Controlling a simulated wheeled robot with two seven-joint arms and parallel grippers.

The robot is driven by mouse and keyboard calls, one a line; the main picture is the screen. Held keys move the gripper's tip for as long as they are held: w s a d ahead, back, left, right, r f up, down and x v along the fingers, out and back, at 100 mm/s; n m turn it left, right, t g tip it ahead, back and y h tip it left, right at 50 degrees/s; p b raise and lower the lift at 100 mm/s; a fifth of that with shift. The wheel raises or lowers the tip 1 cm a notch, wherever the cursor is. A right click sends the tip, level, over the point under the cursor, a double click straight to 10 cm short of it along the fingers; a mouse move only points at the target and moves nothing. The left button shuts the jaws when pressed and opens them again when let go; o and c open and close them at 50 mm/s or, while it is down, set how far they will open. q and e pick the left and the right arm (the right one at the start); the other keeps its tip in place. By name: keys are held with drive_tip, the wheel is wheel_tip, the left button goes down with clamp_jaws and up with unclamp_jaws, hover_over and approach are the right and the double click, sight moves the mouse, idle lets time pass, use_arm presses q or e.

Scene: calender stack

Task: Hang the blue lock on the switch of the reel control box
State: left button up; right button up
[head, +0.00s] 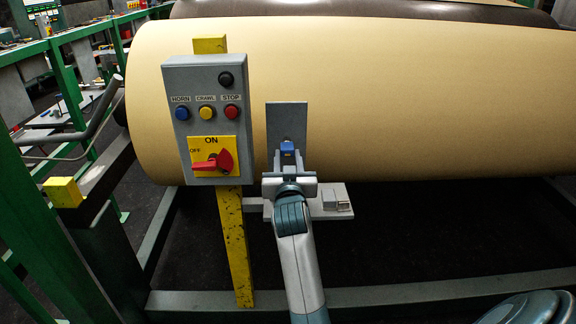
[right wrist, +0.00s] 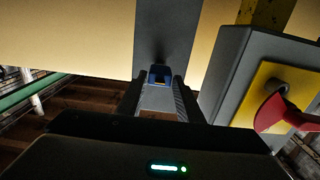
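The blue lock (head: 287,147) is in front of the lower part of a grey upright plate (head: 287,117). In the right wrist view the lock (right wrist: 159,75) is near the ends of my right gripper's fingers (right wrist: 158,82), which are apart on either side with narrow gaps. My right gripper (head: 288,168) reaches up to the lock from below in the head view. How the lock is held on the plate is hidden. The reel control box (head: 208,140) stands to the left, with a red switch (head: 212,162) on a yellow ON/OFF plate. My left gripper is not in view.
A large tan paper roll (head: 430,95) fills the space behind the plate and box. A yellow post (head: 236,245) carries the box. A light panel (head: 336,202) with a small grey box is below the plate. Green rails (head: 80,80) stand at left.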

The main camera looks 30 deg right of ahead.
sight(287, 148)
drive_tip(key=shift+x, duration=1.95)
drive_tip(key=c, duration=0.8)
